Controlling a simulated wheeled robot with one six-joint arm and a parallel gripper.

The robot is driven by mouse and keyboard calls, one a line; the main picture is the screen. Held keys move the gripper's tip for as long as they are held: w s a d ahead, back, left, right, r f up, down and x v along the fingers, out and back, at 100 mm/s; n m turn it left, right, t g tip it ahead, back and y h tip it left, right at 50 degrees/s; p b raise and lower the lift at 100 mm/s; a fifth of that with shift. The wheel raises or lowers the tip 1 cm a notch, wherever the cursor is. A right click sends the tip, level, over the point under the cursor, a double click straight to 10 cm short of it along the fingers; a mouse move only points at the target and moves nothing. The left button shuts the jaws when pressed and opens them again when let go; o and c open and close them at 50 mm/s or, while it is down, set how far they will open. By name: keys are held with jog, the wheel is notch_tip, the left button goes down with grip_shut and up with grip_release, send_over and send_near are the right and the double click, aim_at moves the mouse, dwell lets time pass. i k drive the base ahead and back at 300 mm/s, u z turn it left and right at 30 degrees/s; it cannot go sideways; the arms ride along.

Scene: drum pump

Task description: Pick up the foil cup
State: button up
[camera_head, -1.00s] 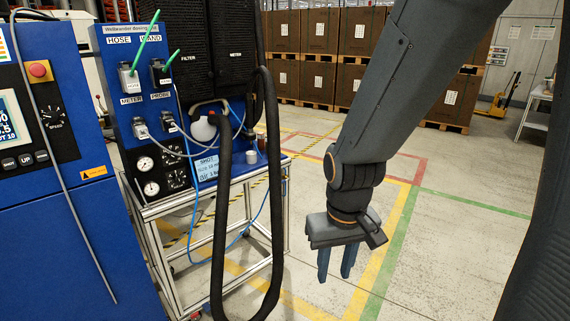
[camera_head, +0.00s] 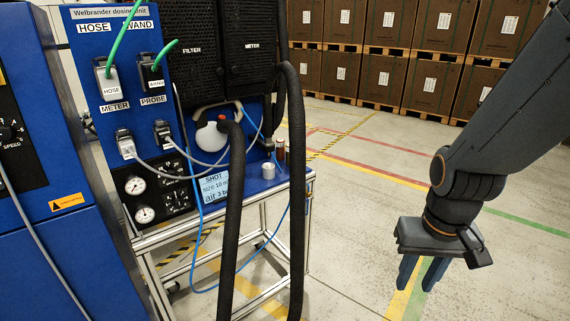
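A small silver cup (camera_head: 268,171), which looks like the foil cup, stands upright on the blue top of the dosing unit's cart, near its right front edge. It is partly framed by the black hoses. My gripper (camera_head: 416,275) hangs over the floor to the right of the cart, well apart from the cup. Its two blue fingers point down with a gap between them, and nothing is between them.
A brown bottle (camera_head: 280,149) stands just behind the cup. Thick black hoses (camera_head: 297,200) loop down in front of the cart, close to the cup. A white container (camera_head: 211,137) sits further left. Stacked boxes (camera_head: 345,75) stand at the back. The floor right of the cart is clear.

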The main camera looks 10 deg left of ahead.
aim_at(268, 170)
jog(key=u, duration=0.1)
jog(key=i, duration=0.7)
jog(key=u, duration=1.05)
jog(key=i, duration=0.7)
jog(key=u, duration=0.8)
